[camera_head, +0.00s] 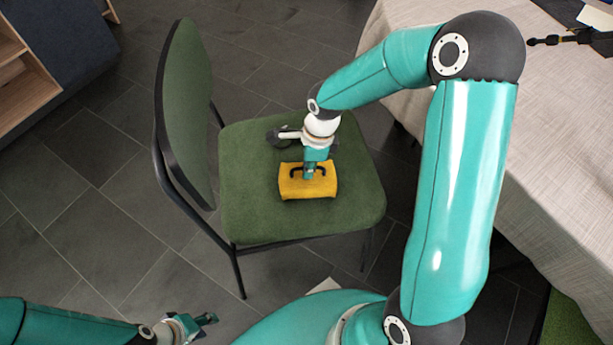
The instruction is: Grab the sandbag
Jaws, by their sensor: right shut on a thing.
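The sandbag (309,190) is a yellow-orange block with black handles on top. It sits on the green seat of a chair (250,215). My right gripper (310,173) comes down over the sandbag's top from above and is shut on it at the handle area. The fingertips partly cover the sandbag's upper middle. My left gripper (208,320) is low in the picture, over the floor in front of the chair, well apart from the sandbag. Its fingers are small, and their opening is hard to make out.
The chair's green backrest (188,115) stands to the left of the seat. A cloth-covered table (560,150) fills the right side, with a black object (570,38) on it. A wooden shelf (22,85) is at the upper left. The dark tiled floor (100,220) left of the chair is clear.

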